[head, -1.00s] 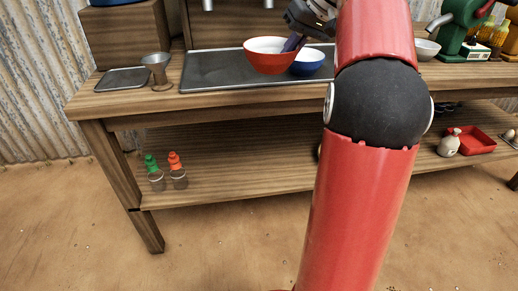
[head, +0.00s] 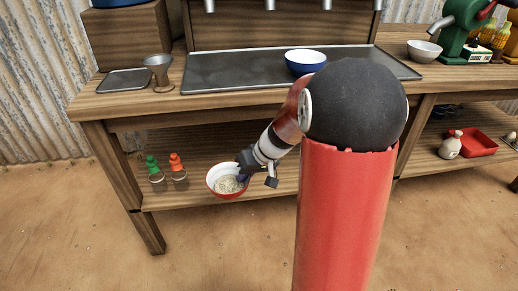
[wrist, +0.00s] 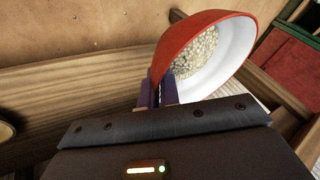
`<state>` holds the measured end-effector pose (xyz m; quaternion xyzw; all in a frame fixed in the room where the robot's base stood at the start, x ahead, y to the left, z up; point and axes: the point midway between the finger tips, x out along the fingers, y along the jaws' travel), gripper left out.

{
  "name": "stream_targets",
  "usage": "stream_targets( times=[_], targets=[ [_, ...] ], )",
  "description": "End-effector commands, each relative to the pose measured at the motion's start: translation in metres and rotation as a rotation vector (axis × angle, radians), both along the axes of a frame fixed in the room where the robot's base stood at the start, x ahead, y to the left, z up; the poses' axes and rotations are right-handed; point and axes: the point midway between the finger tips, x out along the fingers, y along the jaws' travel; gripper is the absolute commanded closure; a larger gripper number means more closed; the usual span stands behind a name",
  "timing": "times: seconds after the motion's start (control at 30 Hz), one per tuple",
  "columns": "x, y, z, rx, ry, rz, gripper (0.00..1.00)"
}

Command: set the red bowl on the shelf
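The red bowl (head: 212,184), white inside with pale grains in it, is at the front of the lower shelf (head: 268,168) in the head view. It looks tilted toward the head camera; whether it touches the shelf I cannot tell. My gripper (head: 243,172) is at the bowl's right side. In the wrist view the fingers (wrist: 161,90) are close together on the rim of the red bowl (wrist: 190,38), shut on its wall. The fingertips are partly hidden by the bowl in the head view.
Bottles with green (head: 152,163) and red (head: 176,161) caps stand on the shelf left of the bowl. A blue bowl (head: 305,66) sits on the metal tray (head: 230,76) above. The tabletop edge overhangs the shelf.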

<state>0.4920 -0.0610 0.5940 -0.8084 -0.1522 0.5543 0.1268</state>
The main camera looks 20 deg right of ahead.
Motion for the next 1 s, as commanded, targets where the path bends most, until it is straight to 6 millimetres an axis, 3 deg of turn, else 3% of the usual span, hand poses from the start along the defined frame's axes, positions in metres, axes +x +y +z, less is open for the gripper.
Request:
stream_targets(
  times=[0.03,0.13,0.23,0.4,0.53,1.0],
  targets=[
    [-0.003,0.012,-0.028,0.008,0.014,0.007,1.0],
    [-0.005,0.029,-0.072,0.008,0.013,0.017,1.0],
    [-0.006,0.042,-0.103,0.008,0.011,0.023,1.0],
    [-0.005,0.054,-0.136,0.006,0.004,0.031,1.0],
    [-0.007,0.062,-0.154,0.005,0.005,0.037,1.0],
    [-0.015,0.062,-0.158,0.002,-0.002,0.054,1.0]
  ],
)
